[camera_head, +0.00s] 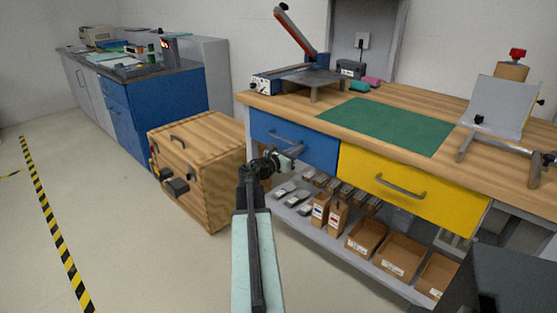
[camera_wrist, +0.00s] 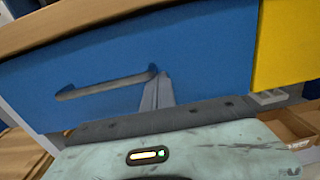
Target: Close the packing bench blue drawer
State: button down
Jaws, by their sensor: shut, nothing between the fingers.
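The packing bench (camera_head: 446,118) has a blue drawer (camera_head: 318,153) at the left of its front, with a grey bar handle (camera_head: 285,138). Its front looks about flush with the neighbouring yellow drawer, and I see no clear gap. My gripper (camera_head: 293,152) is shut and empty, just in front of the blue front below the handle. In the wrist view the blue drawer (camera_wrist: 210,55) fills most of the picture. The shut fingertips (camera_wrist: 158,82) are against or very close to it, beside the right end of the handle (camera_wrist: 95,90). Contact is hard to tell.
The yellow drawer (camera_head: 410,187) is directly right of the blue one. A lower shelf holds cardboard boxes (camera_head: 398,258) and small parts. A wooden crate (camera_head: 205,178) stands on the floor left of the bench. Open floor lies at the left, with a striped tape line (camera_head: 48,220).

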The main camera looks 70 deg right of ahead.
jog(key=shift+d+r, duration=0.3)
jog(key=shift+d, duration=0.15)
jog(key=v, duration=1.5)
jog(key=shift+s+f, duration=0.15)
jog(key=shift+f, duration=0.2)
